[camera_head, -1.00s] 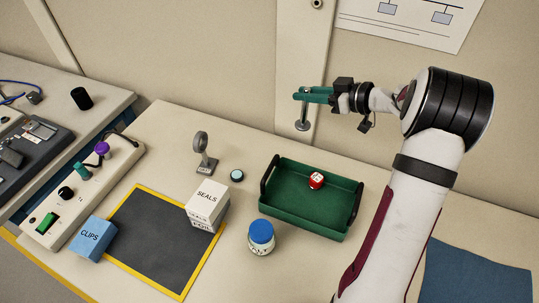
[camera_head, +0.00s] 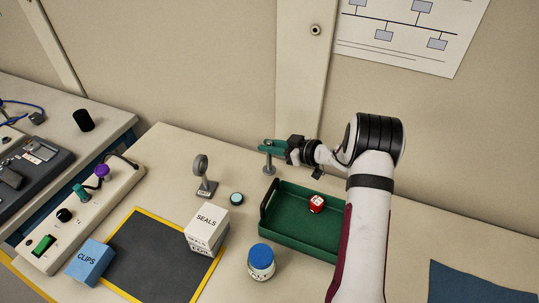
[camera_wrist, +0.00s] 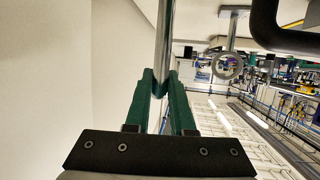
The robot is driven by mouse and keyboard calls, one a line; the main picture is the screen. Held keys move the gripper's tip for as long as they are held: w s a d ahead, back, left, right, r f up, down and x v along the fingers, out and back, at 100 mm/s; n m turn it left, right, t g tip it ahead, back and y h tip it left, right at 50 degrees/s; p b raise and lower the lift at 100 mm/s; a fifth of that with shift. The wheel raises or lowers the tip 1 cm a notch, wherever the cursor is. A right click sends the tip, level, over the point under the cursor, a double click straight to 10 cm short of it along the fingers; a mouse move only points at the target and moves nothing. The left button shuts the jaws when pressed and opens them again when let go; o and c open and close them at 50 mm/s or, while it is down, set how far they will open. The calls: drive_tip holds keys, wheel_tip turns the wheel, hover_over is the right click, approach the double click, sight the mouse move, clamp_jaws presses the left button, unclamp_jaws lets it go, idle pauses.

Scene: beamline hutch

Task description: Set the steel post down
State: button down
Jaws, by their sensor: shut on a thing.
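The steel post (camera_head: 268,164) is a thin upright metal rod with a round foot, just behind the left end of the green tray in the head view. My gripper (camera_head: 266,147), with green fingers, is shut on its upper part. Most of the rod is hidden by the fingers in the head view; I cannot tell whether its foot touches the table. In the wrist view the shiny post (camera_wrist: 165,42) stands between the green fingers of my gripper (camera_wrist: 160,85).
The green tray (camera_head: 288,227) holds a red die (camera_head: 317,204). To the left stand a grey ring mount (camera_head: 202,178), a small round teal-topped disc (camera_head: 237,199) and white boxes (camera_head: 206,221). A blue-lidded jar (camera_head: 261,262) is in front. The wall (camera_head: 220,80) is close behind.

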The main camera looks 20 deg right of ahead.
sight(269, 169)
wheel_tip(269, 169, down, 3)
drive_tip(key=shift+f, duration=0.2)
drive_tip(key=shift+f, duration=0.1)
drive_tip(key=c, duration=0.8)
unclamp_jaws()
drive_tip(key=shift+o, duration=0.2)
